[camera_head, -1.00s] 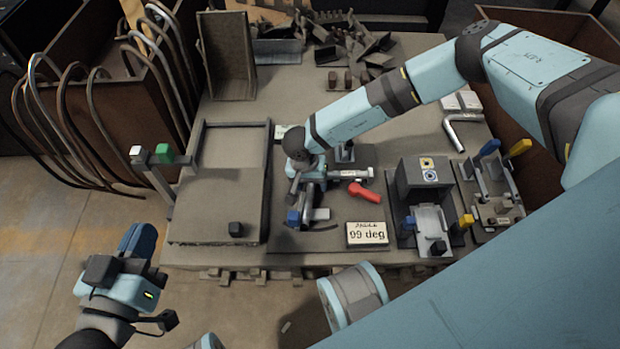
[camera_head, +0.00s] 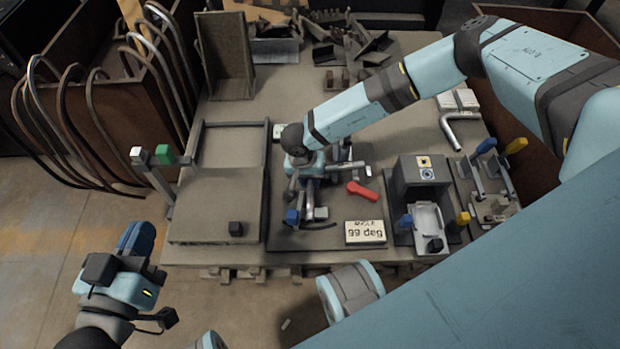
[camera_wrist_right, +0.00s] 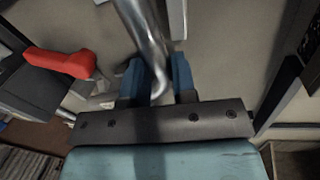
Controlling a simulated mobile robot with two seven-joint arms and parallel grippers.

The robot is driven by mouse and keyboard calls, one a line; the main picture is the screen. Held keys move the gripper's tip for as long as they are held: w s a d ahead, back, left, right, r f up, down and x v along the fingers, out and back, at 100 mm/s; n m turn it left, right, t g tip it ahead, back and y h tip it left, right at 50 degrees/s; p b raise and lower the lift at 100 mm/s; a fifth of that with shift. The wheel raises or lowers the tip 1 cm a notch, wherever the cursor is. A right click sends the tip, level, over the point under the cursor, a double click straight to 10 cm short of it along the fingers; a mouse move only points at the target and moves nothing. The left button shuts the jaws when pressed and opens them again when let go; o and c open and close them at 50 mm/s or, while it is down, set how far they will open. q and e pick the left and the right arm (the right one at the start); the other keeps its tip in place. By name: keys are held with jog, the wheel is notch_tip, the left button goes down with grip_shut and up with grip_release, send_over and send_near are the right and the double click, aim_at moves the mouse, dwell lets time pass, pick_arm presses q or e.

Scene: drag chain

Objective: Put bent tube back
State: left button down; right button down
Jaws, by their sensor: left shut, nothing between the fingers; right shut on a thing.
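A shiny metal tube (camera_wrist_right: 143,30) is between the blue fingers of my right gripper (camera_wrist_right: 158,84) in the right wrist view. The gripper is shut on it. In the head view my right gripper (camera_head: 308,190) is low over the bending fixture at the middle of the table, and the wrist hides much of the tube. A separate bent silver tube (camera_head: 450,131) lies at the table's right side. My left gripper (camera_head: 137,240) is shut and empty, in front of the table's left corner.
A red handle (camera_head: 362,191) is right of my right gripper; it also shows in the right wrist view (camera_wrist_right: 60,62). An angle sign (camera_head: 365,232) and a grey clamp block (camera_head: 421,176) stand nearby. Curved tubes hang on a brown bin (camera_head: 130,105) at left. The tray (camera_head: 215,205) is mostly bare.

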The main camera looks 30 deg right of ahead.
jog(key=shift+r+p, duration=1.45)
jog(key=shift+r, duration=0.45)
jog(key=shift+s, duration=0.1)
